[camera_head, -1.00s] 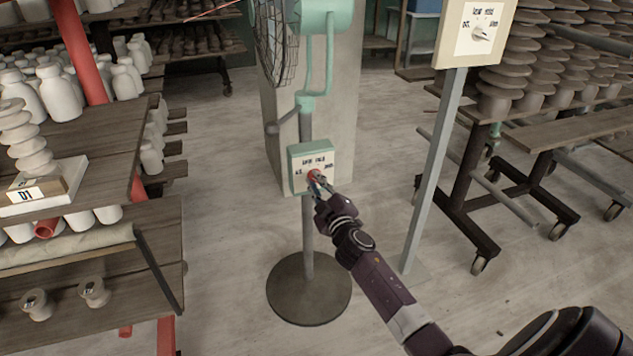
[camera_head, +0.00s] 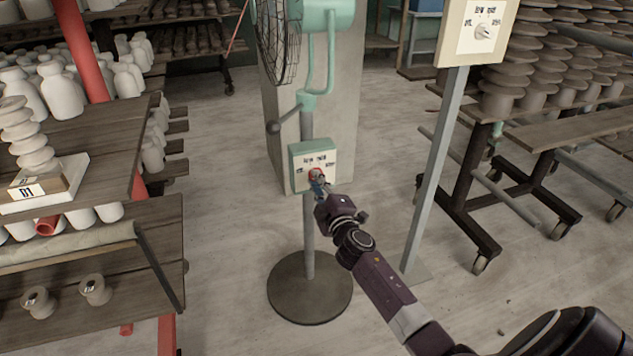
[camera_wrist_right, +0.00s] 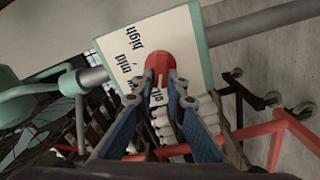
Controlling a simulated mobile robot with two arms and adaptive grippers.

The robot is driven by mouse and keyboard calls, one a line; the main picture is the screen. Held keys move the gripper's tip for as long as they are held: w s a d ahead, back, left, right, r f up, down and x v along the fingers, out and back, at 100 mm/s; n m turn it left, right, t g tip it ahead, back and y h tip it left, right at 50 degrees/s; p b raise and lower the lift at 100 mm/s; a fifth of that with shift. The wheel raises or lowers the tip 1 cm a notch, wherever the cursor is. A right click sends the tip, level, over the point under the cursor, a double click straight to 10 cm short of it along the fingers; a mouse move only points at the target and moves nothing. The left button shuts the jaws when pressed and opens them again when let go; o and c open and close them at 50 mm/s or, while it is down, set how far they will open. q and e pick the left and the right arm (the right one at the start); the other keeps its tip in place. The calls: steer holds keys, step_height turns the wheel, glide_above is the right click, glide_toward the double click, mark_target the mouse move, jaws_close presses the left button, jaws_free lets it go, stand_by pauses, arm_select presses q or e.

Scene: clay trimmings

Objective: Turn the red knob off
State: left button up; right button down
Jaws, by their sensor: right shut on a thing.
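The red knob (camera_head: 315,173) sits on the white label face of a green control box (camera_head: 299,149) on the fan's pole. In the right wrist view the red knob (camera_wrist_right: 160,66) shows between the two blue fingers of my right gripper (camera_wrist_right: 162,84), which is shut on it. The label there reads "high", "mid" and "off", upside down or tilted; one word is partly covered. In the head view my right gripper (camera_head: 319,184) reaches the box from the lower right and hides part of the knob. My left gripper is in neither view.
The fan pole stands on a round dark base (camera_head: 310,288). A second box with a pale knob (camera_head: 484,31) is on a grey post (camera_head: 436,170) to the right. Shelves with white bottles (camera_head: 60,90) stand at left, racks of clay pieces at right.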

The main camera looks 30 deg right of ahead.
steer(key=shift+f, duration=0.1)
steer(key=c, duration=1.9)
jaws_free()
steer(key=shift+c, duration=0.2)
steer(key=v, duration=1.2)
